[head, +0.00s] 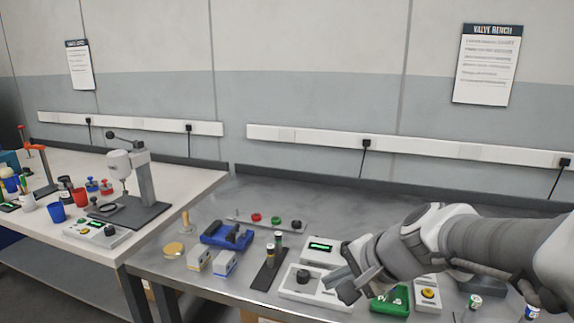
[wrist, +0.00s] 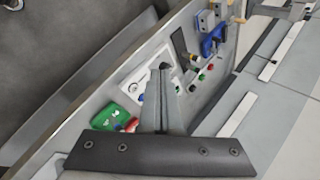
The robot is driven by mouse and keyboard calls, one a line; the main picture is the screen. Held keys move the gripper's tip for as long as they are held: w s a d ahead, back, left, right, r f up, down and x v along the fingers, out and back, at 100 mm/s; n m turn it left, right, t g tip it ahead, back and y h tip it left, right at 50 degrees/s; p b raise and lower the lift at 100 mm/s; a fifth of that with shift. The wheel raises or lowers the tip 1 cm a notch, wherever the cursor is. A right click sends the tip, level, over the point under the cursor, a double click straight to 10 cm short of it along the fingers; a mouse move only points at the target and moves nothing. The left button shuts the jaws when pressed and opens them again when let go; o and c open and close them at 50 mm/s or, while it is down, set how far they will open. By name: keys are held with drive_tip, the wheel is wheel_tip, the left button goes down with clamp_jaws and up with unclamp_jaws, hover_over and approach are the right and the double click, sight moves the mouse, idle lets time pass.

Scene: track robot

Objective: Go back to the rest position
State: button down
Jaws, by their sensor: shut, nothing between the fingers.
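My gripper (head: 357,280) is in the head view at the right of centre, above the grey metal bench (head: 205,283). In the wrist view my gripper (wrist: 161,68) has its two fingers together, with nothing between them. In the head view it covers part of a white instrument box with a black knob (head: 303,277). A green case (head: 393,300) lies just right of and below the fingers. I cannot tell how high the fingers are above the bench.
A yellow-button box (head: 428,294) and small cans (head: 475,302) are at the right. A drill press (head: 140,190) stands on the left table.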

drive_tip(key=s+d+r+n+g+h, duration=0.1)
drive_tip(key=s+d+n+h, duration=0.15)
drive_tip(key=s+n, duration=0.35)
drive_tip(key=s+d+r+n+h, duration=0.1)
drive_tip(key=s+d+n+h, duration=0.2)
drive_tip(key=s, duration=0.5)
wheel_tip(320, 180, up, 13)
drive_tip(key=n+p, duration=0.1)
drive_tip(key=p, duration=1.2)
drive_tip(key=shift+s+n, duration=0.15)
drive_tip(key=shift+n, duration=0.15)
drive_tip(key=shift+d+f+y, duration=0.15)
drive_tip(key=shift+d+y, duration=0.05)
drive_tip(key=shift+y, duration=0.05)
